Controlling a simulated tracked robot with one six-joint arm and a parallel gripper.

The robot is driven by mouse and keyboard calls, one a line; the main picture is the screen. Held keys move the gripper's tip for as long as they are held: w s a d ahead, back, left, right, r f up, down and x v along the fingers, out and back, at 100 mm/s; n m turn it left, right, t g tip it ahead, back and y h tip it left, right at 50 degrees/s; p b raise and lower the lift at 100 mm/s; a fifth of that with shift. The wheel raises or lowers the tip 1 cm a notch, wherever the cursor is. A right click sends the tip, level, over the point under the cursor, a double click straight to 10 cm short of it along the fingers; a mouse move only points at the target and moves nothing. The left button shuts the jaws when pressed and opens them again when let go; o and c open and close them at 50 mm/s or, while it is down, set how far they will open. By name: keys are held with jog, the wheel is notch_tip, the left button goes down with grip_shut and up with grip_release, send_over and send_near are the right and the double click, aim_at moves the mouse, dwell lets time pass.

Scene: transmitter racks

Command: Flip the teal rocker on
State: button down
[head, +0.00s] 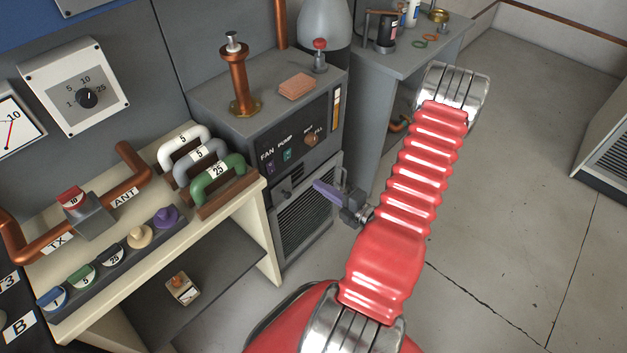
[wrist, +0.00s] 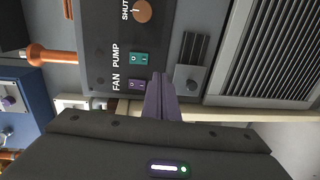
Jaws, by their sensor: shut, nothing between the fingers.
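The teal rocker (head: 287,154) is on the dark front panel of the grey cabinet, by the PUMP label. It also shows in the wrist view (wrist: 139,58), uncovered, with small white marks. Which side is pressed in is too small to tell. A purple rocker (head: 270,168) sits beside it by the FAN label, and in the wrist view (wrist: 136,85) it is just below the teal one. My gripper (head: 317,187) has purple fingers, shut and empty. In the wrist view the fingertips (wrist: 158,75) are right of both rockers. Contact with the panel cannot be told.
An orange-brown knob (head: 310,139) marked SHUT is on the same panel. A vented grille (head: 305,215) lies below it. A cream bench (head: 255,215) with colored handles and knobs stands left of the cabinet. The floor (head: 500,170) at right is clear.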

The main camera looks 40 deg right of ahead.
jog(key=shift+s+f, duration=0.2)
jog(key=shift+s, duration=1.2)
